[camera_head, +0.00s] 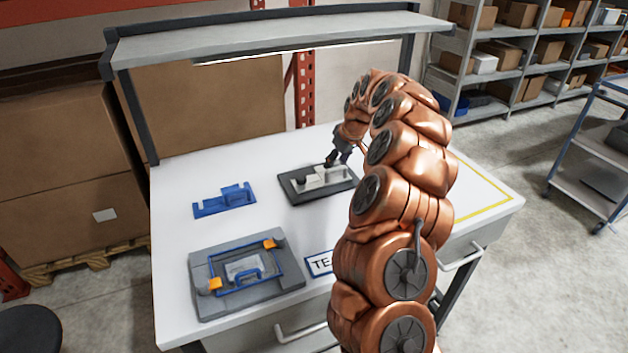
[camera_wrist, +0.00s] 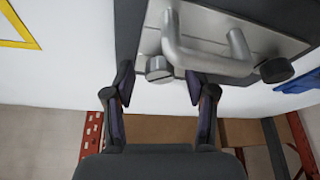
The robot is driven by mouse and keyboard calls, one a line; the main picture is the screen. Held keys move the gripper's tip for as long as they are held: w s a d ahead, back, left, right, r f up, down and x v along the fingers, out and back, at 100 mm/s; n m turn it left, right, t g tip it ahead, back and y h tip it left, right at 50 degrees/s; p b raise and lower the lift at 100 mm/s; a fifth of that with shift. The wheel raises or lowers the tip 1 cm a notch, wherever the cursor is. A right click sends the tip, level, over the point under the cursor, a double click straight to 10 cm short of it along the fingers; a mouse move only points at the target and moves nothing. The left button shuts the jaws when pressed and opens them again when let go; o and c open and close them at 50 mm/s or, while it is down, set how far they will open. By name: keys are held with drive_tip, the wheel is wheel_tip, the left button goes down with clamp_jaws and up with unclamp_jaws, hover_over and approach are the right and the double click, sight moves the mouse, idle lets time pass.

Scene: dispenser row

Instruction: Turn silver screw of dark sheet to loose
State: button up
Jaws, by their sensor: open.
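The dark sheet (camera_head: 310,199) lies on the white table, with a pale metal plate and handle on it. In the wrist view its dark edge (camera_wrist: 128,25) shows at the top. The silver screw (camera_wrist: 158,69) is a short round knob beside the silver handle (camera_wrist: 215,62). A black knob (camera_wrist: 277,69) sits to the right of the handle. My gripper (camera_wrist: 160,85) is open, with one fingertip on each side of the silver screw and visible gaps. In the head view my gripper (camera_head: 335,158) is at the far edge of the sheet; the screw is too small to tell there.
A blue bracket (camera_head: 224,200) lies left of the sheet. A grey fixture (camera_head: 205,301) with a blue frame and orange clamps stands at the front left. A shelf (camera_head: 270,38) spans above the table's back.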

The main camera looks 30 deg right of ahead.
drive_tip(key=m+h+p, duration=0.1)
drive_tip(key=m+p, duration=0.2)
drive_tip(key=shift+s+a+r, duration=0.1)
drive_tip(key=shift+r, duration=0.05)
drive_tip(key=shift+a+m+h+p, duration=0.1)
drive_tip(key=shift+m+h+p, duration=0.7)
drive_tip(key=shift+m+p, duration=0.75)
drive_tip(key=shift+a+m+g+h+p, duration=0.1)
drive_tip(key=shift+m+g+h+p, duration=0.25)
drive_tip(key=shift+m, duration=0.95)
drive_tip(key=shift+a+m+g+h+p, duration=0.15)
drive_tip(key=shift+m+h+p, duration=0.35)
drive_tip(key=shift+m, duration=0.75)
drive_tip(key=b+v, duration=0.3)
drive_tip(key=v, duration=0.5)
drive_tip(key=s+a+r+n+g+y, duration=0.1)
drive_tip(key=s+a+r+n, duration=0.1)
drive_tip(key=s+a, duration=0.6)
drive_tip(key=s+a+r+n+g+y, duration=0.1)
drive_tip(key=s+a+r+n, duration=0.1)
drive_tip(key=s+a, duration=0.6)
drive_tip(key=shift+s+n, duration=0.3)
drive_tip(key=shift+s, duration=0.85)
drive_tip(key=shift+r, duration=0.15)
